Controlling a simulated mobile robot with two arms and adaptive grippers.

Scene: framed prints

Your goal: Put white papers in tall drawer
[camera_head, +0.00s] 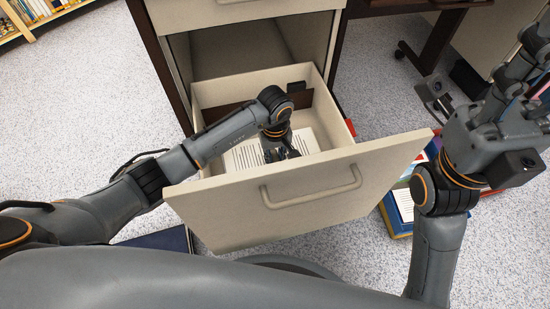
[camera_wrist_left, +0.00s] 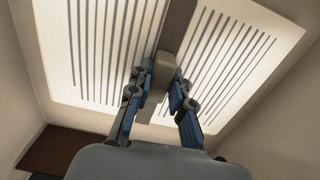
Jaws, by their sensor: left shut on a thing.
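The tall drawer (camera_head: 385,175) of a beige cabinet is pulled out towards me, with its handle on the front. White papers (camera_head: 243,157) with dark printed lines are inside it, partly hidden by my left gripper. My left gripper (camera_head: 283,152) reaches down into the drawer. In the left wrist view, its fingers (camera_wrist_left: 160,90) close around a small beige piece in the middle of the white papers (camera_wrist_left: 85,50), which show striped sheets on both sides. My right gripper (camera_head: 520,75) is raised at the upper right, away from the drawer; its jaw state is unclear.
A dark brown piece (camera_head: 222,116) lies at the back of the drawer. Several coloured books (camera_head: 400,205) lie on the speckled floor right of the drawer. A dark blue flat thing (camera_head: 160,240) is on the floor at left. A bookshelf (camera_head: 35,12) stands far left.

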